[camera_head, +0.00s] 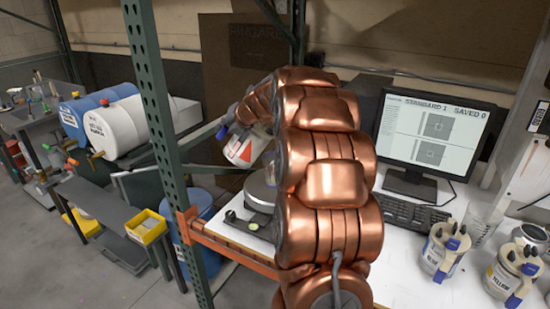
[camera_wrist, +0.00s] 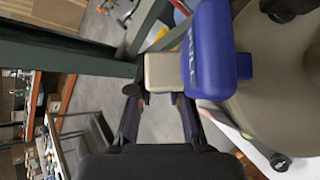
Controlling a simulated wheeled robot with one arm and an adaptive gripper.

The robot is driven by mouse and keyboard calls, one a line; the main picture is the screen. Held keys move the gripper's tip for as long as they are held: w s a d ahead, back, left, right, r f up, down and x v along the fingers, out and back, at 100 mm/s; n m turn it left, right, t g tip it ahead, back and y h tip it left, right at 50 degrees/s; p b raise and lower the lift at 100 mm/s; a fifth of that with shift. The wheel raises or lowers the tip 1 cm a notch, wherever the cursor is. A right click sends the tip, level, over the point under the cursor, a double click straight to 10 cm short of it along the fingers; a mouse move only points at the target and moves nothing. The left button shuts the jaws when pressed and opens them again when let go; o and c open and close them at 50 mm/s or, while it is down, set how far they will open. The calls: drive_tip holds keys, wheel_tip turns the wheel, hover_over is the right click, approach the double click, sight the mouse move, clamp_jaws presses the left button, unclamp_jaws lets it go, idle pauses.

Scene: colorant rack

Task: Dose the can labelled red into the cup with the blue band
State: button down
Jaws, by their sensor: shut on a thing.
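A white can with a red patch on its label (camera_head: 245,150) hangs tilted at the end of my copper arm in the head view, above and left of the scale. The wrist view shows its pale grey body (camera_wrist: 280,85) at right, with a blue pull lever (camera_wrist: 203,50) and a beige block beside it. My gripper (camera_wrist: 160,98) is shut on the can at this block and lever. The label's wording is not readable. I cannot make out the cup with the blue band; my arm hides part of the scale.
A round-topped scale (camera_head: 262,188) stands on the bench behind my arm. Two labelled cans, one yellow (camera_head: 512,272), and a clear beaker (camera_head: 483,226) stand at right near a keyboard (camera_head: 412,212) and monitor (camera_head: 432,135). A green rack post (camera_head: 160,130) rises left of the can.

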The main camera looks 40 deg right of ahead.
drive_tip(key=shift+s+d+r, duration=0.1)
drive_tip(key=shift+d+r, duration=0.1)
drive_tip(key=shift+r, duration=0.05)
idle(0.6)
drive_tip(key=w+a+f+n+g+h, duration=0.1)
drive_tip(key=a+f+h, duration=0.1)
drive_tip(key=f, duration=0.5)
drive_tip(key=w+a+f+n+g+h, duration=0.2)
drive_tip(key=a+f, duration=0.2)
drive_tip(key=f, duration=0.3)
drive_tip(key=shift+w+f+h, duration=0.25)
drive_tip(key=shift+w+h, duration=0.05)
drive_tip(key=shift+h, duration=0.1)
drive_tip(key=shift+a, duration=0.15)
idle(0.4)
drive_tip(key=shift+r, duration=2.4)
